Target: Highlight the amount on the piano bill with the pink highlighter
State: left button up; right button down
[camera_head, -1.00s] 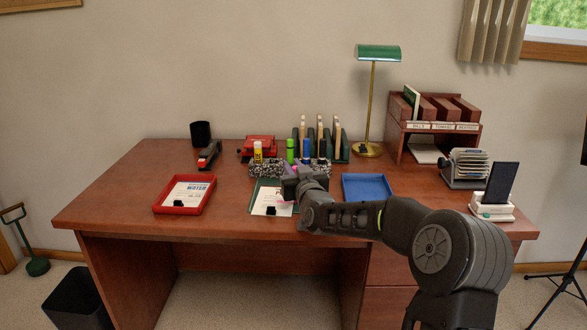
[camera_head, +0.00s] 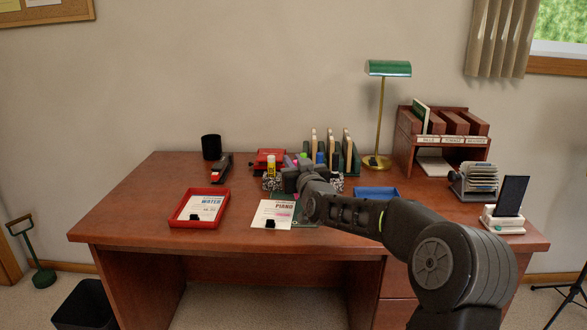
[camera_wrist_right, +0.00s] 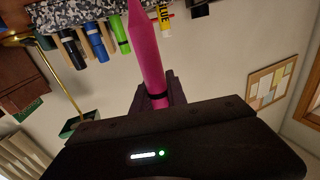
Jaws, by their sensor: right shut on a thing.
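The piano bill (camera_head: 272,214) is a white sheet with a red "PIANO" heading. It lies on the desk, partly over a dark green mat (camera_head: 306,217), with a black clip at its front edge. The amount is too small to read, and I cannot tell whether it bears any mark. My right gripper (camera_head: 291,178) is above the desk behind the bill, in front of the pen holder. It is shut on the pink highlighter (camera_wrist_right: 148,50), which points away from the jaws in the wrist view. My left gripper is not in view.
A patterned holder (camera_head: 271,183) has a glue stick and several markers. A red tray (camera_head: 181,221) with the water bill is left of the piano bill; a blue tray (camera_head: 377,192) is right, behind my arm. A lamp (camera_head: 381,110) and phone stand (camera_head: 498,222) stand further right.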

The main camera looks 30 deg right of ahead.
jog(key=shift+r+p, duration=0.5)
jog(key=shift+r, duration=0.8)
